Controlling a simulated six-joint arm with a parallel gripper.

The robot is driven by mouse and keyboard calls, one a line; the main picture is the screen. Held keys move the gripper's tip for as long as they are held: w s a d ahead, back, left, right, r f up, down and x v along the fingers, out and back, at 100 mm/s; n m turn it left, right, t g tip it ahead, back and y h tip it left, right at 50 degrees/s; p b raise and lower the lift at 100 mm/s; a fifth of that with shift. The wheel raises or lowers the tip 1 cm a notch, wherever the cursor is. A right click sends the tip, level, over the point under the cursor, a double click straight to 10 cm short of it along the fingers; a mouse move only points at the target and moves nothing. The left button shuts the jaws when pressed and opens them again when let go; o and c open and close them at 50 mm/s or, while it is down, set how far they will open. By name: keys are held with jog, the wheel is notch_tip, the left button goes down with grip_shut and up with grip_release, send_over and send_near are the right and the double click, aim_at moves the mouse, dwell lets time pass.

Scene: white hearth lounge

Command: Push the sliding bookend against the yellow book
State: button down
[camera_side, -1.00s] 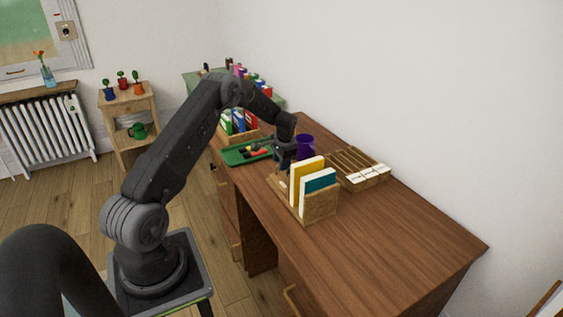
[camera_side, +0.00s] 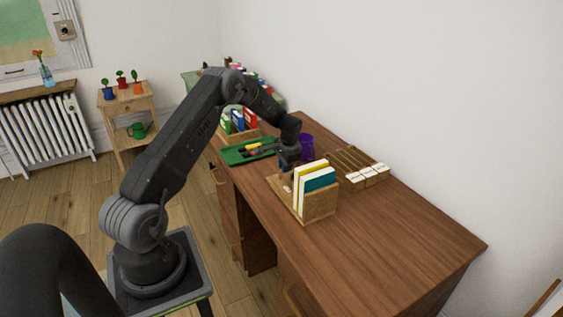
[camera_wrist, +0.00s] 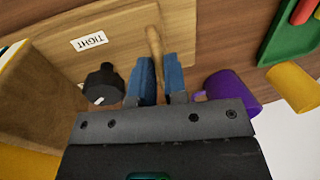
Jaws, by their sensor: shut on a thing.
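The yellow book (camera_side: 311,170) stands upright in the wooden book rack (camera_side: 288,203), close beside a teal book (camera_side: 320,180). In the wrist view a wooden panel (camera_wrist: 35,95), apparently the sliding bookend, stands at the left, with a yellow edge (camera_wrist: 20,165) below it. I cannot tell whether they touch. My gripper (camera_side: 287,168) is low at the rack's far-left end. In the wrist view its blue fingers (camera_wrist: 160,65) are shut on a thin wooden peg (camera_wrist: 153,40). A black knob (camera_wrist: 103,85) is left of the fingers, near a "TIGHT" label (camera_wrist: 89,41).
A purple mug (camera_side: 306,145) stands just behind my gripper. A green tray (camera_side: 233,156) with coloured items lies to the left. A slotted wooden organizer (camera_side: 345,165) with white-labelled pieces is right of the books. The desk's near right (camera_side: 400,235) is clear.

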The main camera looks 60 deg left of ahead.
jog(key=shift+d, duration=0.3)
jog(key=c, duration=1.2)
grip_release()
jog(key=shift+o, duration=0.2)
notch_tip(320, 180, up, 14)
jog(key=d, duration=0.2)
jog(key=shift+d+f, duration=0.2)
jog(key=shift+d, duration=0.1)
jog(key=shift+d, duration=0.1)
